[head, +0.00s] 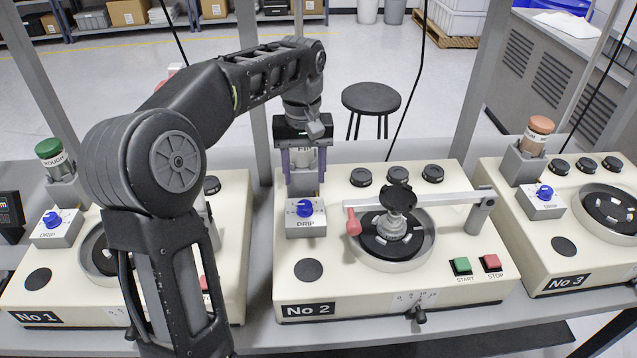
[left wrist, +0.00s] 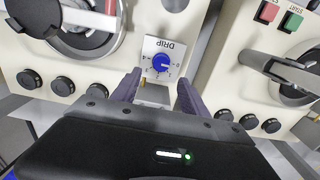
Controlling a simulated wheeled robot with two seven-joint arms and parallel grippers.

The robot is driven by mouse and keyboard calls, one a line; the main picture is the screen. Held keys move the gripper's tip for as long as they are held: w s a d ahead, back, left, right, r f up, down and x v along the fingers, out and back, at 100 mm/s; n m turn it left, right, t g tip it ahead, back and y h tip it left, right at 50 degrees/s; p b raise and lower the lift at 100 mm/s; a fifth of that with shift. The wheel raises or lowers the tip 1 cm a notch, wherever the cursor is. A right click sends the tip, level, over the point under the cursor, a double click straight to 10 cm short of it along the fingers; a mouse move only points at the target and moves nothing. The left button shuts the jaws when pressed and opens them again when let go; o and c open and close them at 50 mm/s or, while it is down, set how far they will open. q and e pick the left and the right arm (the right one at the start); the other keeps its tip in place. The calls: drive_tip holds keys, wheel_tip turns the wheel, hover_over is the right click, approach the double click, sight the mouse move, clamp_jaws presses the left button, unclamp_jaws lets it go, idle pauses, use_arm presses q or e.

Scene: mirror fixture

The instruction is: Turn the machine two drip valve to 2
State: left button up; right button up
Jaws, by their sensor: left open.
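The machine two drip valve (head: 305,208) is a blue knob on a grey block marked DRIP, on the cream machine labelled No 2 (head: 340,296). In the left wrist view the blue knob (left wrist: 161,63) appears upside down, with a numbered scale around it. Its white pointer mark seems to be on the 0 side, but it is small. My left gripper (head: 303,180) points down behind the knob, near the bottle holder, with its purple fingers apart and nothing seen held. In the left wrist view the fingers (left wrist: 159,80) flank the space before the block. My right gripper is not in view.
Behind the knob a drip bottle in its grey holder is mostly hidden by my gripper. A swing arm with a red handle (head: 353,221) crosses the round bowl (head: 378,262) to the right. Machines No 1 (head: 30,290) and No 3 (head: 585,268) stand either side.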

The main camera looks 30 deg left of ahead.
sight(305, 204)
use_arm(q)
drive_tip(key=shift+s+r, duration=0.1)
drive_tip(key=shift+s, duration=0.2)
drive_tip(key=shift+w+f+p, duration=0.1)
drive_tip(key=shift+f+p, duration=0.35)
drive_tip(key=shift+f, duration=3.55)
clamp_jaws()
